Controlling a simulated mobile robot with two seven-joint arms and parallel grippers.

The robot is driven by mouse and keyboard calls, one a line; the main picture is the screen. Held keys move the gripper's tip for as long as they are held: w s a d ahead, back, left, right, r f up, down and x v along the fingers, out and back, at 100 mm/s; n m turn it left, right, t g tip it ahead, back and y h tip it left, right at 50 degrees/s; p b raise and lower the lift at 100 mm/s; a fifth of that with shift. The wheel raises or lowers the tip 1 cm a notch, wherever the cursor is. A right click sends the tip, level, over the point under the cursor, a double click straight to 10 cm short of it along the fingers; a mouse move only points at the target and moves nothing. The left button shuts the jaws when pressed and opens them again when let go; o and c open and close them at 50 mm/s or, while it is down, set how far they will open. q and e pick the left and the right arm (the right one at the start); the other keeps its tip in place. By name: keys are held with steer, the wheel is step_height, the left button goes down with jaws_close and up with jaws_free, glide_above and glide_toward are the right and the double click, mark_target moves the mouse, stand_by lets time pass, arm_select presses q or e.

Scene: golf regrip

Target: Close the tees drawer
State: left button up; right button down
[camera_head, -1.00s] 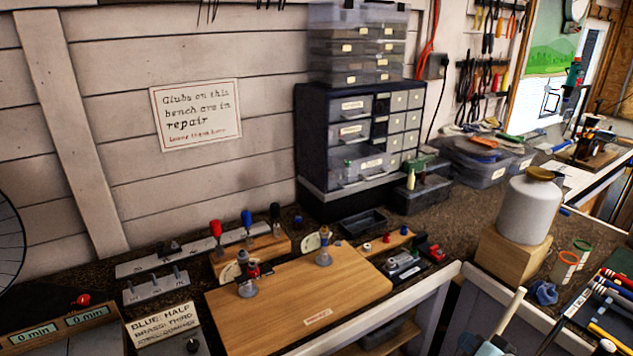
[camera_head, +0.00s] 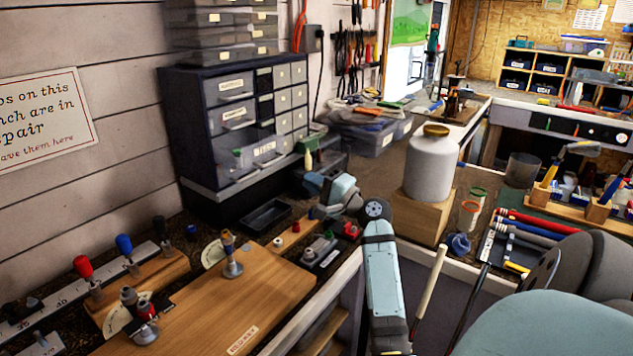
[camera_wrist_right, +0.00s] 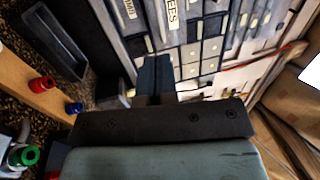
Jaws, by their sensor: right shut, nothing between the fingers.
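The tees drawer (camera_head: 238,160) is the wide clear bottom-left drawer of the dark cabinet (camera_head: 190,120). It stands pulled out, with small items inside and a white label on its front. The label also shows at the top of the right wrist view, on the tees drawer (camera_wrist_right: 172,22). My right gripper (camera_head: 312,182) is shut and empty, in front of the cabinet and to the right of the drawer front, apart from it. Its closed fingers (camera_wrist_right: 155,75) point toward the cabinet in the wrist view. My left gripper is not in view.
A small green-topped box (camera_head: 318,150) stands right of the cabinet, close to my right gripper. A black tray (camera_head: 266,215) lies in front of the cabinet. A white jug (camera_head: 430,165) on a wooden block (camera_head: 420,212) stands to the right of my forearm.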

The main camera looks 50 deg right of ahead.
steer(key=p, duration=0.1)
glide_toward(255, 156)
steer(key=w+d, duration=0.3)
steer(key=w, duration=0.1)
steer(key=shift+f, duration=0.35)
steer(key=w+b, duration=0.1)
steer(key=w, duration=0.2)
steer(key=w+b, duration=0.1)
steer(key=w, duration=0.3)
steer(key=w+a, duration=0.1)
steer(key=w, duration=0.2)
steer(key=shift+w+b, duration=0.35)
steer(key=shift+b, duration=0.05)
steer(key=shift+r, duration=0.35)
steer(key=shift+s+f, duration=0.3)
steer(key=shift+s, duration=0.1)
steer(key=s+d+f+b, duration=0.1)
steer(key=s+f, duration=0.1)
steer(key=s, duration=1.1)
steer(key=shift+d+f, duration=0.15)
steer(key=shift+f, duration=0.1)
